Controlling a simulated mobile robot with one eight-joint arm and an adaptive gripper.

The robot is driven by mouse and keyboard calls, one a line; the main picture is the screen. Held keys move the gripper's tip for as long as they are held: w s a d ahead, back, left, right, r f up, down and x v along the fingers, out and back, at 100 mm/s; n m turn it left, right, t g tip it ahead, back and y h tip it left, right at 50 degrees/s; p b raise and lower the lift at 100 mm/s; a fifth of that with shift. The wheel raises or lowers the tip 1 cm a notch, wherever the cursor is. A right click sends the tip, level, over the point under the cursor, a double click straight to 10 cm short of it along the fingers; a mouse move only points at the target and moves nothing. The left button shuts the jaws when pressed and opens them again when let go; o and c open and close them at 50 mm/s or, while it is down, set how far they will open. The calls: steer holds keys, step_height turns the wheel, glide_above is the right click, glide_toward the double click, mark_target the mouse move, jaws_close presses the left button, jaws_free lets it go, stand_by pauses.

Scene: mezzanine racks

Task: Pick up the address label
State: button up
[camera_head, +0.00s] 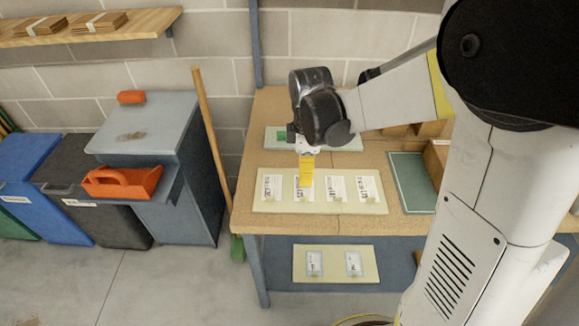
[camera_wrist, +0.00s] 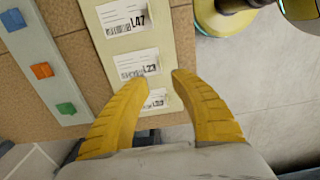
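Several white printed labels lie in a row on a cream board (camera_head: 260,205) on the table. They include a far-left label (camera_head: 272,187), one partly behind my gripper, a third label (camera_head: 336,188) and a far-right label (camera_head: 368,187). In the wrist view, one label (camera_wrist: 122,17) reads L47, the middle label (camera_wrist: 137,64) seems to read L23, and the lowest label (camera_wrist: 155,101) shows between my fingers. My gripper (camera_wrist: 165,78) is open and empty, its yellow fingers pointing down at the board. It also shows in the head view (camera_head: 306,183), over the second label. Its exact height is unclear.
A pale board with coloured blocks (camera_wrist: 40,70) lies behind the label board. A green-grey tray (camera_head: 412,185) and cardboard boxes (camera_head: 436,155) stand to the right. A lower board (camera_head: 335,276) holds two cards. A broom (camera_head: 212,135) leans left of the table (camera_head: 240,195).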

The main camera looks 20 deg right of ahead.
steer(key=b, duration=0.2)
glide_above(304, 200)
step_height(304, 200, down, 4)
steer(key=shift+s+d+f, duration=0.15)
steer(key=shift+f, duration=0.1)
step_height(304, 200, down, 6)
steer(key=shift+r+b, duration=0.15)
steer(key=shift+b, duration=1)
steer(key=shift+r, duration=0.1)
steer(key=shift+c, duration=0.4)
jaws_close()
